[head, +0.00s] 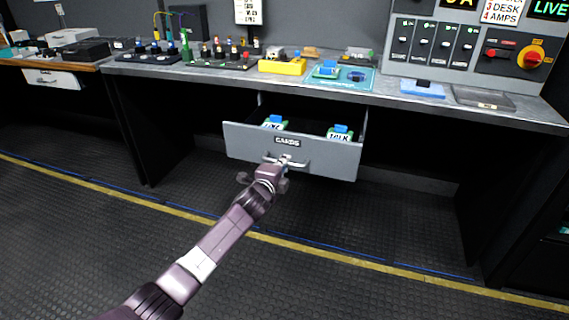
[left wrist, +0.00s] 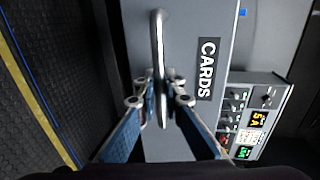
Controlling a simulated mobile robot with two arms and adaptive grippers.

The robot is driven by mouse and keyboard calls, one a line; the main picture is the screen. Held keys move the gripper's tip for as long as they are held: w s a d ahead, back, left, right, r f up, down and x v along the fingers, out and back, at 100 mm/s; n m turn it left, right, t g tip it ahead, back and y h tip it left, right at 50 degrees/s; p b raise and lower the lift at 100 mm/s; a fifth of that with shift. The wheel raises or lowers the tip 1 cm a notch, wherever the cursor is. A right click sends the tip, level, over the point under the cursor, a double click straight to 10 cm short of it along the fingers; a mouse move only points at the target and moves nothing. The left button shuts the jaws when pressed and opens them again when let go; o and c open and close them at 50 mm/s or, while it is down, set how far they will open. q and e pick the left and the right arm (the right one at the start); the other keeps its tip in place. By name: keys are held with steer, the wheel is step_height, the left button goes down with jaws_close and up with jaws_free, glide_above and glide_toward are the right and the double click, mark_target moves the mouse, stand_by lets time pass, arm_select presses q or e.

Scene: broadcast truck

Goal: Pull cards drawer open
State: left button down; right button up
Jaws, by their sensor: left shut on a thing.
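The cards drawer (head: 240,139) is a grey drawer under the worktop, with a "CARDS" label on its front. It stands open, pulled out from under the worktop, and cards with blue clips show inside. Its front also fills much of the left wrist view (left wrist: 185,28). The drawer's bar handle (head: 301,164) runs between the fingers in the left wrist view (left wrist: 156,40). My left gripper (head: 283,168) is shut on the handle; its two fingers (left wrist: 160,100) press on either side of it. My right gripper is not in view.
The grey worktop (head: 225,80) above holds a yellow box (head: 283,67), a teal mat (head: 350,84) and several small parts. A control panel (head: 470,45) stands at the back right. The dark floor (head: 330,285) in front of the drawer is clear.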

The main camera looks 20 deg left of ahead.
arm_select(q)
steer(key=c, duration=2)
jaws_free()
steer(key=shift+c, duration=0.2)
steer(key=v, duration=1.2)
